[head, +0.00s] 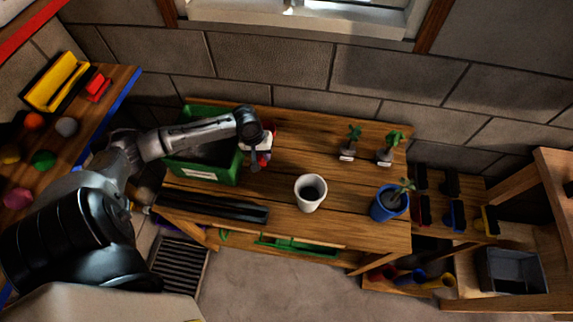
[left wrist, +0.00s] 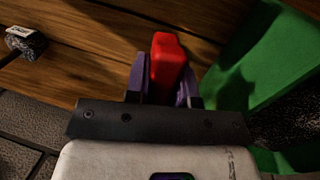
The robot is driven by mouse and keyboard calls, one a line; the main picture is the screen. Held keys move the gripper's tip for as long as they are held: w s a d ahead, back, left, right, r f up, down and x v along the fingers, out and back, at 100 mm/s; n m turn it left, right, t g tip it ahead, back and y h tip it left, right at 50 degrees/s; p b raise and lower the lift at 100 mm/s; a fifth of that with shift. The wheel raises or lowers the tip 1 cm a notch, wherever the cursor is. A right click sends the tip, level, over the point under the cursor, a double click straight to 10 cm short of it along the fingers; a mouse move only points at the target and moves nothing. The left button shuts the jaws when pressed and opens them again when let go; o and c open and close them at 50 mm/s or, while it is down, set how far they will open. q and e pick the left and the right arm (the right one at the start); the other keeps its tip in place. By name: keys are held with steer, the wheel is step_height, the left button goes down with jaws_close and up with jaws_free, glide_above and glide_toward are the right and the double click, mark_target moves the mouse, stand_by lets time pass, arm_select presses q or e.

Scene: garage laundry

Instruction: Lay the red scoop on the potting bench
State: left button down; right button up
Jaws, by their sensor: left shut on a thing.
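The red scoop (left wrist: 167,58) shows in the left wrist view as a red block between the two purple-grey fingers of my left gripper (left wrist: 164,82). The gripper is shut on it. In the head view my left gripper (head: 260,157) is over the back left of the potting bench (head: 340,180), beside the green box. Only small red bits show there, and the rest of the scoop is hidden by the gripper. I cannot tell whether the scoop touches the wood. My right gripper is not in view.
The green box (head: 213,174) stands left of the gripper. A white pot (head: 310,193), a blue pot with a plant (head: 389,203) and two labelled seedlings (head: 352,142) stand on the bench. A long black object (head: 215,205) lies along the front left. The bench middle has bare wood.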

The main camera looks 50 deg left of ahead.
arm_select(q)
steer(key=shift+s+d+g, duration=0.1)
steer(key=shift+s+g, duration=0.2)
steer(key=shift+s, duration=0.05)
steer(key=shift+s+d+f+m+g+y, duration=0.1)
steer(key=shift+s+d+m+g+y, duration=0.2)
steer(key=shift+s+m+g+y, duration=0.25)
steer(key=shift+w+f, duration=0.15)
steer(key=shift+f, duration=0.1)
steer(key=b, duration=0.1)
glide_above(263, 176)
steer(key=shift+y, duration=0.25)
step_height(263, 176, down, 5)
steer(key=shift+d+r, duration=0.1)
steer(key=shift+f, duration=0.65)
step_height(263, 176, down, 3)
steer(key=shift+f+b, duration=0.2)
steer(key=shift+b, duration=0.3)
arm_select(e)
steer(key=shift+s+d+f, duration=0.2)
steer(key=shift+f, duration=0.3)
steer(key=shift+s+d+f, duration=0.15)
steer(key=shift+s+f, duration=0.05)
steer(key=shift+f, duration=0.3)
